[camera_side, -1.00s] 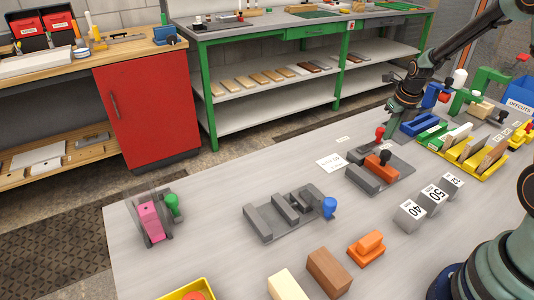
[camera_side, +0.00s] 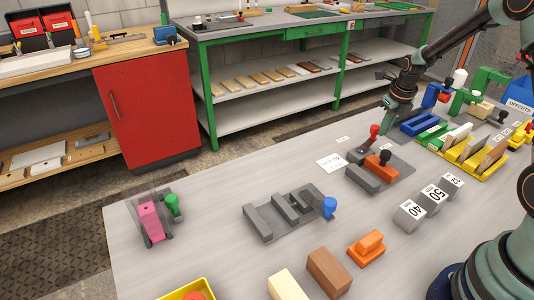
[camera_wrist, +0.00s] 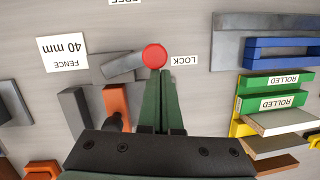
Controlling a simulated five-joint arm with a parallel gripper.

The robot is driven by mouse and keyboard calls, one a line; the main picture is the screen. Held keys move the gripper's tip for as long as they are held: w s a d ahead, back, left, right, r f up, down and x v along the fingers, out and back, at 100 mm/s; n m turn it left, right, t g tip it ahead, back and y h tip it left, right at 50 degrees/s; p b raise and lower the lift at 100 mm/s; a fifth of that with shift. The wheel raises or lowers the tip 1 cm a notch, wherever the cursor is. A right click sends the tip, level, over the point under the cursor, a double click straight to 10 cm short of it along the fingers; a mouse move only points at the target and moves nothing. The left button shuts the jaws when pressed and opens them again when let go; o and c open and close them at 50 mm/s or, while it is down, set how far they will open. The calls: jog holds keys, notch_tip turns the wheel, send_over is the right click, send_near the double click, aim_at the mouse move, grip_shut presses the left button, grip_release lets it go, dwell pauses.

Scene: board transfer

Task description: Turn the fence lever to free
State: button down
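The fence lever is a grey arm with a red knob (camera_wrist: 154,56); the knob also shows in the side view (camera_side: 374,130). In the wrist view its grey arm (camera_wrist: 118,67) points right and slightly up, nearer the LOCK label (camera_wrist: 182,60) than the FREE label (camera_wrist: 125,2), which is cut by the top edge. My gripper (camera_wrist: 156,76) has its two green fingers together, with nothing seen between them. The fingertips are right at the knob, on the side away from FREE; exact contact is hidden.
A "FENCE 40 mm" card (camera_wrist: 63,54) lies beside the lever. A grey fixture (camera_side: 362,179) with an orange block (camera_side: 379,166) stands close by. Blue, green and yellow racks (camera_side: 475,158) with boards stand to the right. Numbered blocks (camera_side: 432,198) stand nearer the front.

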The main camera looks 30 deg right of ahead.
jog(key=shift+w+a, duration=0.1)
jog(key=shift+w, duration=1.35)
jog(key=shift+w+a, duration=0.2)
jog(key=shift+w, duration=0.3)
jog(key=shift+w+a, duration=0.2)
jog(key=shift+w, duration=0.25)
jog(key=shift+w+a, duration=0.4)
jog(key=shift+w, duration=0.1)
jog(key=s+d+r, duration=0.4)
jog(key=d+r, duration=0.1)
jog(key=r, duration=0.4)
jog(key=shift+r, duration=0.4)
